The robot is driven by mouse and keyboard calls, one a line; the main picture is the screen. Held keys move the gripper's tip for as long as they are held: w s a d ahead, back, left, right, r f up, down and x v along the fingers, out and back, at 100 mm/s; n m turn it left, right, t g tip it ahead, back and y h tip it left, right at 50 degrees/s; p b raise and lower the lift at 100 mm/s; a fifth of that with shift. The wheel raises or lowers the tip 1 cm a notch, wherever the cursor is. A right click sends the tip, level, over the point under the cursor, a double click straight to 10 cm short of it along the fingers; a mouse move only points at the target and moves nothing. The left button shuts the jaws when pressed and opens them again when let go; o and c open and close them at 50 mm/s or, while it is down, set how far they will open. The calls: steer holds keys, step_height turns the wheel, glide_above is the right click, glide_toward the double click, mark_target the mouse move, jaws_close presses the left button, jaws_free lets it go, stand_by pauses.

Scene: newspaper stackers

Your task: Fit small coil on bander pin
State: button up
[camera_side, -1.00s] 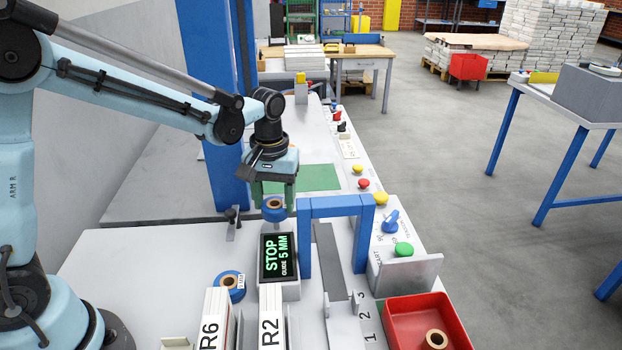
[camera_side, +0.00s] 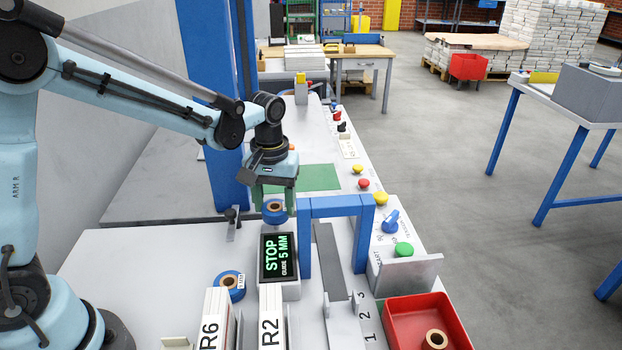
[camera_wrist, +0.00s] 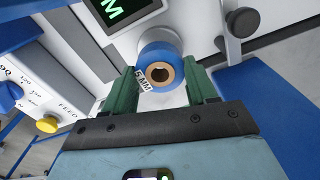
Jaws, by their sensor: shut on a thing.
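A small blue coil (camera_side: 274,211) with a brown core is held between the green fingers of my gripper (camera_side: 274,206). In the wrist view the coil (camera_wrist: 150,52) sits between the fingertips of my gripper (camera_wrist: 162,85), its "5 MM" label on the left and its core opening facing the camera. My gripper is shut on it, just behind the STOP display. No pin shows clearly; a pale round form lies beyond the coil in the wrist view, and I cannot tell whether it is the pin or whether the coil touches it.
A second blue coil (camera_side: 230,285) lies on the bench left of the STOP display (camera_side: 279,257). A blue arch (camera_side: 335,206) stands close right of my gripper. A black-knobbed lever (camera_side: 232,217) stands to its left. A red tray (camera_side: 400,312) holds a brown-cored ring.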

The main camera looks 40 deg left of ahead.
steer(key=shift+f, duration=1.5)
steer(key=o, duration=1.2)
steer(key=shift+c, duration=0.2)
step_height(320, 180, up, 19)
stand_by(0.6)
steer(key=s+a+f+m+t, duration=0.1)
steer(key=s+f+m+t, duration=0.5)
steer(key=s, duration=0.5)
steer(key=shift+s+a+f+t, duration=0.4)
steer(key=shift+f+t, duration=0.2)
steer(key=shift+f, duration=0.3)
